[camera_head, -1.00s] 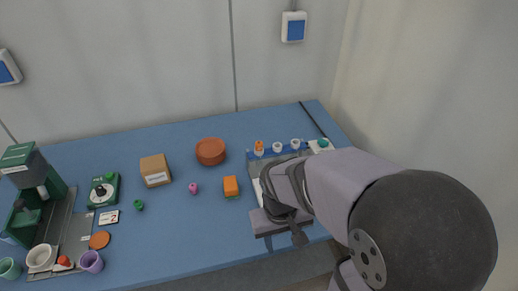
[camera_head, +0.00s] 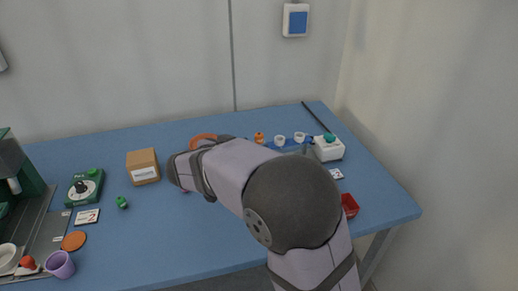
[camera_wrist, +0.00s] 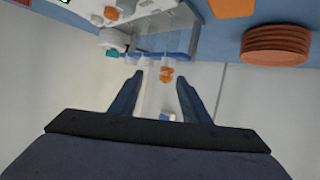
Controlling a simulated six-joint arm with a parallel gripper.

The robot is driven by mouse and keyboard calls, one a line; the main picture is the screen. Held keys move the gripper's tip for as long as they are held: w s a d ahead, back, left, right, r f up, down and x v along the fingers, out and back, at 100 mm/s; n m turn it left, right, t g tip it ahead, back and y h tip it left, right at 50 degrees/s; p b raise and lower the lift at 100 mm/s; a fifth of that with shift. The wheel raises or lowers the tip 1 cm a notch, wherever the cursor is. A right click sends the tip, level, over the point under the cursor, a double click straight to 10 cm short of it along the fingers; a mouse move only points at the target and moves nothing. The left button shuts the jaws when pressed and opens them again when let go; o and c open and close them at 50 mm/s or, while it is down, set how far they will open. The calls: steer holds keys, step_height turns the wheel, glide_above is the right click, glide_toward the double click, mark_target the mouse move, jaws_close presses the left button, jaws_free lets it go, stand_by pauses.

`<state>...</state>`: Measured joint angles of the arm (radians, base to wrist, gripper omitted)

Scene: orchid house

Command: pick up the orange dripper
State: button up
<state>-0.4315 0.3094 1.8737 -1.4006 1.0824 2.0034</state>
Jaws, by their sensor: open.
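The orange dripper (camera_head: 259,138) stands at the left end of a short row with white drippers (camera_head: 279,141) at the back of the table, right of centre. In the wrist view, which is upside down, the orange dripper (camera_wrist: 167,76) shows ahead, between the fingertips in the picture but apart from them. My gripper (camera_wrist: 160,79) is open with nothing between its fingers.
A terracotta stack (camera_wrist: 275,44) stands near the dripper row, partly hidden by my arm in the head view. A white box with a green top (camera_head: 328,148) is to its right. A red tray (camera_head: 349,205) and a cardboard box (camera_head: 143,166) also stand on the table (camera_head: 160,235).

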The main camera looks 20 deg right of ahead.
mark_target(257, 136)
steer(key=shift+m, duration=0.3)
steer(key=shift+w+d+f+p, duration=0.15)
steer(key=shift+w+d+p, duration=0.4)
steer(key=shift+w, duration=0.35)
steer(key=shift+w+d+f+p, duration=0.15)
steer(key=shift+w+d+p, duration=0.25)
steer(key=shift+w+d, duration=0.35)
steer(key=shift+w+d+f+p, duration=0.15)
steer(key=shift+w+d+p, duration=0.3)
steer(key=shift+w, duration=0.55)
steer(key=shift+w+d+f, duration=0.3)
steer(key=shift+w+d, duration=0.05)
steer(key=shift+w, duration=0.05)
steer(key=shift+c, duration=0.4)
jaws_close()
